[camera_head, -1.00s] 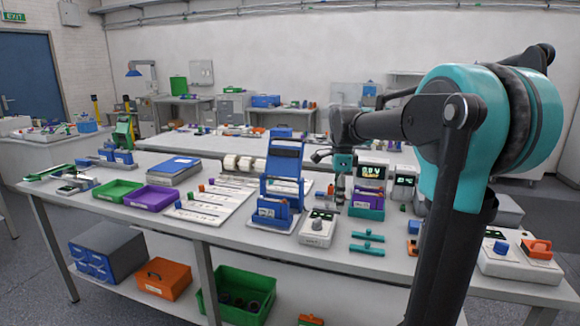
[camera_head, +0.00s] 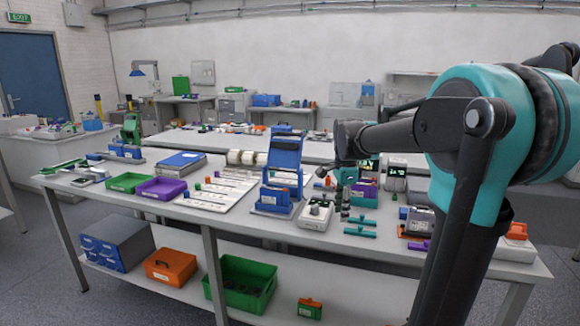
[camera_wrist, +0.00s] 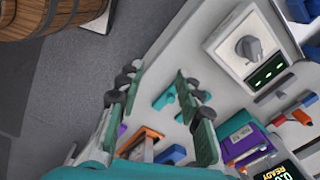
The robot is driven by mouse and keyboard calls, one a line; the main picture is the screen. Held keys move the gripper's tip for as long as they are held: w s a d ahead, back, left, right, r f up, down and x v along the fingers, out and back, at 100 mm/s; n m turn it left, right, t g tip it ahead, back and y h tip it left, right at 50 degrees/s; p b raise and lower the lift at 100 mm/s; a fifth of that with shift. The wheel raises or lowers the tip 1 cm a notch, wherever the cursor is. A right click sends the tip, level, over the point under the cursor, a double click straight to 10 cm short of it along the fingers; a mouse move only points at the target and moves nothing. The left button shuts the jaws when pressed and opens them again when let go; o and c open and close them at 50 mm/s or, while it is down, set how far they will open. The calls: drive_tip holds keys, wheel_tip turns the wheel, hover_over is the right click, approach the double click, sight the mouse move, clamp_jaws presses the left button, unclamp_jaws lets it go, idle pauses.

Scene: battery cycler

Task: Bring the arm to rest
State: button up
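My arm reaches in from the right in the head view, over the front workbench (camera_head: 330,228). My gripper (camera_head: 345,207) hangs at its end, small and partly lost against the devices behind it. In the wrist view my gripper (camera_wrist: 158,80) has its two fingers well apart, with nothing held between them. Beneath the fingers show the bench edge, grey floor and small teal parts (camera_wrist: 165,97). A white device with a grey knob (camera_wrist: 248,47) lies to the right of the fingers.
A blue stand (camera_head: 283,160), a green tray (camera_head: 128,182) and a purple tray (camera_head: 161,189) stand on the bench. A teal-and-purple holder (camera_head: 365,190) is close to my gripper. Below are a blue drawer box (camera_head: 115,245), an orange box (camera_head: 170,266) and a green crate (camera_head: 240,283).

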drive_tip(key=s+d+f+n+t, duration=0.3)
drive_tip(key=s+f+n, duration=1.3)
drive_tip(key=s+f, duration=0.3)
drive_tip(key=shift+s+d+f+t, duration=0.15)
drive_tip(key=shift+s+t, duration=0.15)
drive_tip(key=shift+s, duration=0.15)
